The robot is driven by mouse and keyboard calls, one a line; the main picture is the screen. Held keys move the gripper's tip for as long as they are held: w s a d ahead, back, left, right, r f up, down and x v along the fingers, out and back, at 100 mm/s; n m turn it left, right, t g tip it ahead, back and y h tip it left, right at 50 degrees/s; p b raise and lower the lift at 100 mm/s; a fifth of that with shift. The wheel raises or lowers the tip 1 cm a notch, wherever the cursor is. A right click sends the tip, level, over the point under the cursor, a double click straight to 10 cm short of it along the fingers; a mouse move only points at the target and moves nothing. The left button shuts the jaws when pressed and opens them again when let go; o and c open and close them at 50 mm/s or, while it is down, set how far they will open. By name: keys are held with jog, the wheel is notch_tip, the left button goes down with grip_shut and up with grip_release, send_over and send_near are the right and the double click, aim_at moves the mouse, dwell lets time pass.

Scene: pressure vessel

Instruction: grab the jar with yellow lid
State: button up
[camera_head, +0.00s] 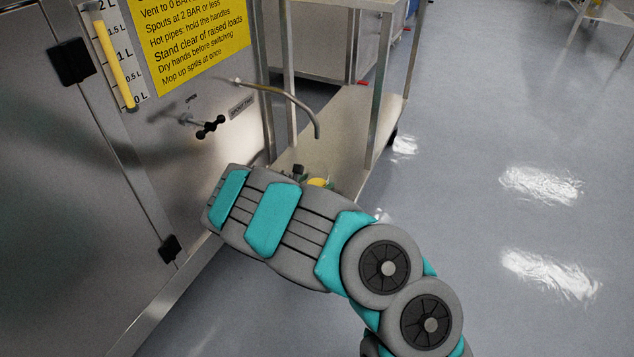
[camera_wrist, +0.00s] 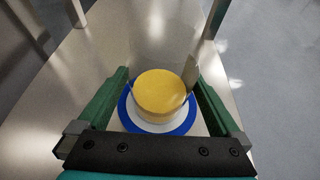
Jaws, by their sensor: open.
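The jar's yellow lid (camera_wrist: 160,93) shows in the wrist view from above, with a blue and white ring (camera_wrist: 130,117) around or beneath it. I cannot tell whether the ring is a plate or a mark. My gripper (camera_wrist: 158,85) is open, with one green finger on each side of the jar. I cannot tell whether the fingers touch it. In the head view a small part of the yellow lid (camera_head: 318,182) shows behind my arm, on the cart's lower shelf. The jar's body is mostly hidden.
The metal cart shelf (camera_head: 345,115) has upright posts around it. A bent spout (camera_head: 290,97) from the steel cabinet (camera_head: 60,180) reaches out above the shelf. A black-ended valve handle (camera_head: 208,127) sticks out beside it. Open floor (camera_head: 500,230) lies to the right.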

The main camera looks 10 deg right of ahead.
jog(key=shift+w+d+f, duration=0.15)
jog(key=shift+w+d, duration=0.05)
jog(key=shift+w, duration=0.05)
jog(key=shift+c, duration=0.2)
jog(key=c, duration=1.1)
jog(key=shift+c, duration=0.2)
